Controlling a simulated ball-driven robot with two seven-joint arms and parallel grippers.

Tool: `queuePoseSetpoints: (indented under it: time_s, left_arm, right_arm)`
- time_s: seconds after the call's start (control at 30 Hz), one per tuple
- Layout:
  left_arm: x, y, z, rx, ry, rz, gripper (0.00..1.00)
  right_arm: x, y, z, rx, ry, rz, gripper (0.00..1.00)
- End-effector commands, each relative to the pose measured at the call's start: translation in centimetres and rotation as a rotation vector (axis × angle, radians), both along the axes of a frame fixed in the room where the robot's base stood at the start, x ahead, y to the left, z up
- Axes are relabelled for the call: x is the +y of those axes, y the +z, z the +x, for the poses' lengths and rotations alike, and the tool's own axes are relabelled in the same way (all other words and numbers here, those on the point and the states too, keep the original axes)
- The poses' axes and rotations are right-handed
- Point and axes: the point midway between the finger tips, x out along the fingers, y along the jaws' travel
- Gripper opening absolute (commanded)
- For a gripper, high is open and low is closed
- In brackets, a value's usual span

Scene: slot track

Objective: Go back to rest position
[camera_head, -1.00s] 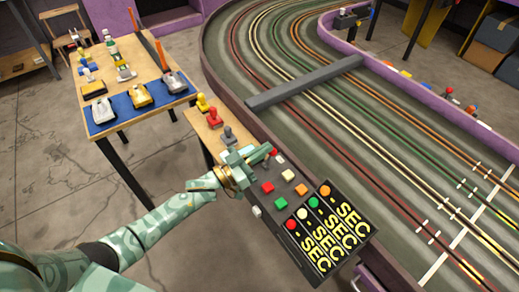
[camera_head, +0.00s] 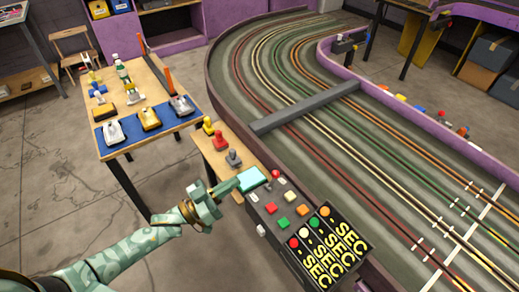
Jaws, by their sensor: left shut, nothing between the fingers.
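My left gripper (camera_head: 236,185) is pale green and comes in from the lower left. Its fingers are shut and empty, pointing at the near-left end of the dark control box (camera_head: 262,213). The fingertips are beside a cyan block (camera_head: 252,179) at that end of the box; I cannot tell whether they touch it. Red, green, orange and white buttons show clear on the box's top, with a red button (camera_head: 276,174) at its far edge. My right gripper is not in view.
The slot track (camera_head: 330,130) fills the right, with a grey bridge (camera_head: 304,108) across it. Small joystick-like figures stand on a wooden shelf (camera_head: 213,159) behind the gripper. A table (camera_head: 150,87) with toy cars stands at the back left. Open floor lies at left.

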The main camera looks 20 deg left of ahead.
Motion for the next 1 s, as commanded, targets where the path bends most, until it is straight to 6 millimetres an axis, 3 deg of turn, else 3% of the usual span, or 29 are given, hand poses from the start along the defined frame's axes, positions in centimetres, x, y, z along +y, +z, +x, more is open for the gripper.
queuePoseSetpoints:
  time_s: [0.2, 0.3, 0.37, 0.43, 0.53, 0.6, 0.67, 0.77, 0.8, 0.9, 1.0]
  left_arm:
    - [0.1, 0.0, -0.1, -0.005, 0.003, 0.008, 0.0]
    - [0.5, -1.4, 0.4, 0.001, 0.049, 0.107, 0.0]
    - [2.0, -4.0, 0.9, 0.045, 0.114, 0.217, 0.0]
    - [4.4, -8.3, 1.1, 0.134, 0.207, 0.362, 0.0]
    - [7.8, -16.2, -1.4, 0.33, 0.321, 0.564, 0.0]
    - [9.7, -21.5, -4.9, 0.485, 0.366, 0.681, 0.0]
    - [10.7, -25.6, -8.6, 0.617, 0.38, 0.767, 0.0]
    - [11.5, -31.3, -15.9, 0.837, 0.373, 0.881, 0.0]
    - [11.4, -33.2, -19.2, 0.924, 0.361, 0.917, 0.0]
    - [10.5, -36.7, -27.5, 1.128, 0.313, 0.979, 0.0]
    - [8.8, -38.6, -34.9, 1.295, 0.265, 0.994, 0.0]
  right_arm:
    - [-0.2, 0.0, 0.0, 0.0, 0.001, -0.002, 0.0]
    - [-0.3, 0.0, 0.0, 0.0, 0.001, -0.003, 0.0]
    - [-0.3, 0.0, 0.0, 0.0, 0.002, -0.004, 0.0]
    - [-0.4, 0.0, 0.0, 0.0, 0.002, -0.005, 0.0]
    - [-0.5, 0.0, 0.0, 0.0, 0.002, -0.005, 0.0]
    - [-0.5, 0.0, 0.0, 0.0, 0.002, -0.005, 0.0]
    - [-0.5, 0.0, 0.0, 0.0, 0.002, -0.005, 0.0]
    - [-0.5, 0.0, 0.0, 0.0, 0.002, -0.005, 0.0]
    - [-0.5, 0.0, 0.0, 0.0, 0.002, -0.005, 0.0]
    - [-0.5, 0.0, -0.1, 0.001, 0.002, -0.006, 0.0]
    - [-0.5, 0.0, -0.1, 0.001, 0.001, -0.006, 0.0]
